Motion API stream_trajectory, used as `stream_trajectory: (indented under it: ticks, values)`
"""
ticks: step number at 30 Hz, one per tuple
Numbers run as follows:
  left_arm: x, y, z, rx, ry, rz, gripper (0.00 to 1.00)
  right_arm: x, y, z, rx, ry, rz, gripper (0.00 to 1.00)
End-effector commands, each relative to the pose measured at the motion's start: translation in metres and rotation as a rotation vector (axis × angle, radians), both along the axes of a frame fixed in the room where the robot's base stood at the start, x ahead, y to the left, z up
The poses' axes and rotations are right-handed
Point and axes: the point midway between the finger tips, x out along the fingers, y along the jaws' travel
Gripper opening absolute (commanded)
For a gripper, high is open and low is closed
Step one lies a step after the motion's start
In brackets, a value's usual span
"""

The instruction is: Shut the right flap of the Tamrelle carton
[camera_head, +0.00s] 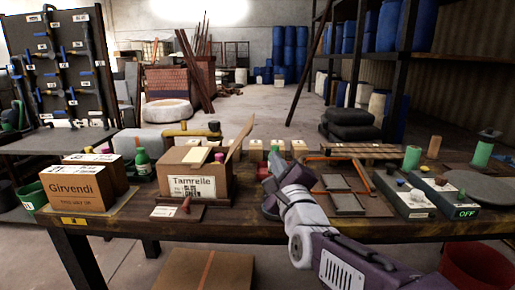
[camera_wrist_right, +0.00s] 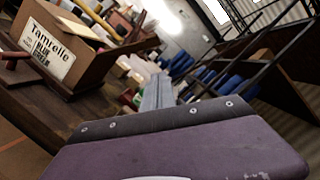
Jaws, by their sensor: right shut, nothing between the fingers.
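The Tamrelle carton (camera_head: 195,187) stands on the wooden table, a brown box with a white label on its front. Its right flap (camera_head: 240,138) stands up and leans outward to the right. In the right wrist view the carton (camera_wrist_right: 62,50) is at the upper left, and its flap (camera_wrist_right: 132,47) sticks out toward the right. My right gripper (camera_head: 268,190) is to the right of the carton, apart from it. Its fingers (camera_wrist_right: 158,93) are shut and empty. My left gripper is not in view.
A small board with a red handle (camera_head: 178,211) lies in front. Grey trays (camera_head: 342,190) and control boxes (camera_head: 440,195) are on the right.

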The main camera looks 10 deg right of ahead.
Motion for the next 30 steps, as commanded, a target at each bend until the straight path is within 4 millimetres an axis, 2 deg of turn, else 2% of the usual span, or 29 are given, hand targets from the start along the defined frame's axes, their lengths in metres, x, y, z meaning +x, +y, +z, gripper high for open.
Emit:
stream_trajectory:
  ticks: [1,3,12,18,30]
  values:
    - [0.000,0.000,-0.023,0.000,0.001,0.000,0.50,0.008,-0.001,-0.011,0.001,-0.004,-0.001,0.00]
    - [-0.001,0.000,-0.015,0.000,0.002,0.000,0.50,0.025,-0.002,0.000,-0.001,0.002,-0.001,0.00]
    - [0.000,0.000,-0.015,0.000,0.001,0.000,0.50,0.085,-0.003,0.013,0.001,0.001,0.002,0.00]
    - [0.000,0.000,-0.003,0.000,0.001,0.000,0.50,0.089,0.021,0.031,0.000,0.000,0.004,0.00]
    - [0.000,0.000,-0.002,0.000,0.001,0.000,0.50,0.091,0.026,0.033,0.000,0.002,0.001,0.00]
